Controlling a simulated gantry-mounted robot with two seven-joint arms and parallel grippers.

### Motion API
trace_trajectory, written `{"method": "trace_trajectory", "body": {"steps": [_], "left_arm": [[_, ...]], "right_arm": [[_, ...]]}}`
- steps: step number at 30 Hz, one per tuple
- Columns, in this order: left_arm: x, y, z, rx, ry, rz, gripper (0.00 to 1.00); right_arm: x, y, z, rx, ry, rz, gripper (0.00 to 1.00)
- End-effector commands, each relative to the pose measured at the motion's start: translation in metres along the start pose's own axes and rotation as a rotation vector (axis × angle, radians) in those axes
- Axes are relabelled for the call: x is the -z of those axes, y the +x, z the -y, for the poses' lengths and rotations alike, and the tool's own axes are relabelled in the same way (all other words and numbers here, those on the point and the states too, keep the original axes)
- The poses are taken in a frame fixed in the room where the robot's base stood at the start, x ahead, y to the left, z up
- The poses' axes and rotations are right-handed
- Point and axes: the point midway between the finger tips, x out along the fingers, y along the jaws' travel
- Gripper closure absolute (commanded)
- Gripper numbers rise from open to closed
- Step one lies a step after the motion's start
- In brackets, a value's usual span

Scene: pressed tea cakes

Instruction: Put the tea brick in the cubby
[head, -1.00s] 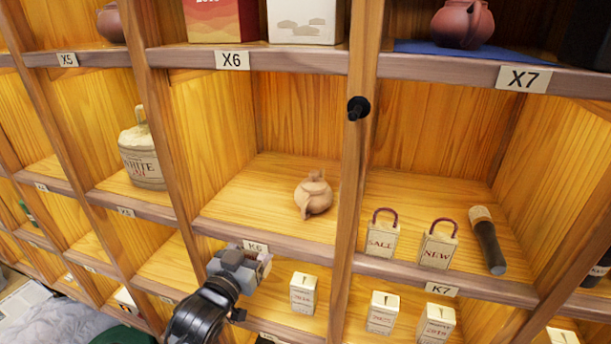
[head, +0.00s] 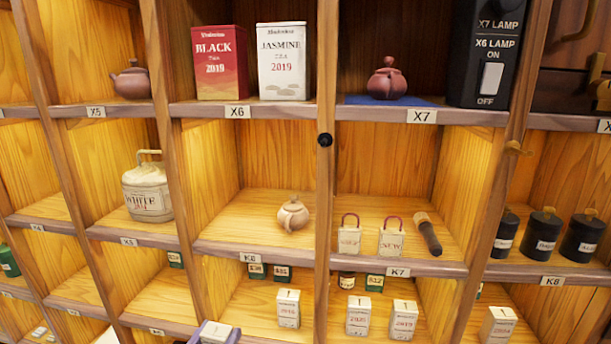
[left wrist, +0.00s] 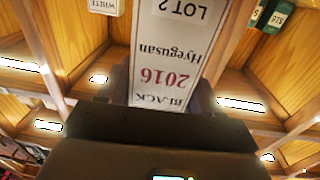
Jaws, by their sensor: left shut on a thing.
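The tea brick (left wrist: 165,55) is a white-wrapped block, its label reading BLACK, 2016, Hyegusan and LOT 2 upside down in the left wrist view. My left gripper (head: 215,333) is shut on it at the bottom edge of the head view, where the brick's pale top (head: 216,328) shows. Most of the gripper and arm lie below the frame. The wooden shelf has many cubbies. The cubby above the K6 label (head: 250,258) holds a small clay teapot (head: 293,214). The task does not name which cubby. My right gripper is not in view.
Upright white blocks stand in lower cubbies, one (head: 288,308) below K6 and two (head: 358,316) below K7. A black knob (head: 325,140) sticks out from a divider. A white jug (head: 147,190) stands left.

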Motion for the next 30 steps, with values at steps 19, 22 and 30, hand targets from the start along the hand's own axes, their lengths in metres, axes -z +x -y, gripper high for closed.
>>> {"method": "trace_trajectory", "body": {"steps": [19,22,30], "left_arm": [[-0.152,-0.124,-0.031,0.077,-0.002,0.001,0.71],[-0.143,-0.141,-0.025,0.124,-0.003,-0.003,0.71],[-0.082,-0.145,-0.002,0.213,0.001,0.000,0.71]], "right_arm": [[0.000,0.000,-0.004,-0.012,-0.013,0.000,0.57],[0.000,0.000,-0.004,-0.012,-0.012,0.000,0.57],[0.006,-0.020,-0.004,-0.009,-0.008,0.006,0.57]]}}
